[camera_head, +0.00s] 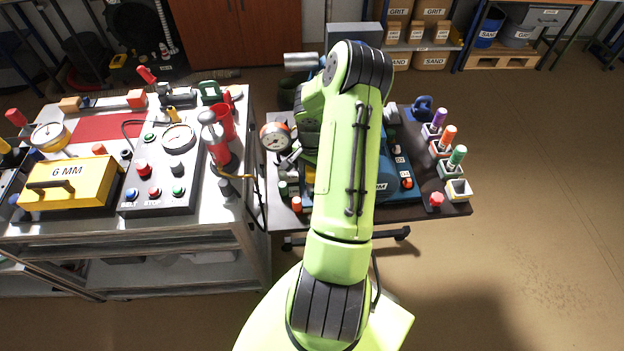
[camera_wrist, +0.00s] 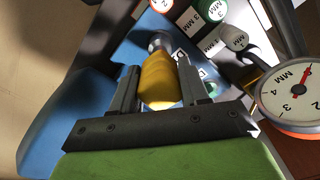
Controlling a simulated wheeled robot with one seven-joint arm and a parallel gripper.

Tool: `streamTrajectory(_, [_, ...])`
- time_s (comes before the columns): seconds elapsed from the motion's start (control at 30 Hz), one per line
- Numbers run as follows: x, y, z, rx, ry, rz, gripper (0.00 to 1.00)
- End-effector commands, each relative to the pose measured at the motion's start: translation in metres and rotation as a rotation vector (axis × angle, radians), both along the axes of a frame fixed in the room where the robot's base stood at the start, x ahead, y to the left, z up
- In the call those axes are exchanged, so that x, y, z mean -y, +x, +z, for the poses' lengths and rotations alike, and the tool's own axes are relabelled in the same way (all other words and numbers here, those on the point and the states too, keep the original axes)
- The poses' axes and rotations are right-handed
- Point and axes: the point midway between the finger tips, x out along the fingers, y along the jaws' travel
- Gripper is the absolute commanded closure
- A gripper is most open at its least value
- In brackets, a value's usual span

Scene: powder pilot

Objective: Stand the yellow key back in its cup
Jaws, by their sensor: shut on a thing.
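The yellow key (camera_wrist: 159,80) is between the two fingers of my gripper (camera_wrist: 158,72) in the wrist view. The fingers are shut on its yellow handle, and a dark grey end sticks out beyond them, over a blue surface. In the head view my green arm hides the gripper and the key. The cup with yellow marking (camera_head: 458,190) stands empty at the right front of the dark table. It is the nearest in a row of cups holding the purple key (camera_head: 439,117), orange key (camera_head: 447,135) and green key (camera_head: 457,156).
A blue machine (camera_head: 401,190) stands on the table, partly behind my arm. A round dial gauge (camera_head: 275,136) is left of the arm and near the gripper in the wrist view (camera_wrist: 292,92). A red knob (camera_head: 437,199) sits beside the empty cup. A steel cart (camera_head: 215,205) is at left.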

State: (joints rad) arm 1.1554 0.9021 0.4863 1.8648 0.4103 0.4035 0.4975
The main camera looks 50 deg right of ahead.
Motion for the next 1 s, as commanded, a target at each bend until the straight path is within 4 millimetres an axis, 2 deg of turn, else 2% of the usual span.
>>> streamTrajectory(0.07, [0.000, 0.000, 0.001, 0.001, -0.001, 0.000, 1.00])
streamTrajectory(1.0, [0.000, 0.000, 0.051, 0.000, -0.001, 0.000, 1.00])
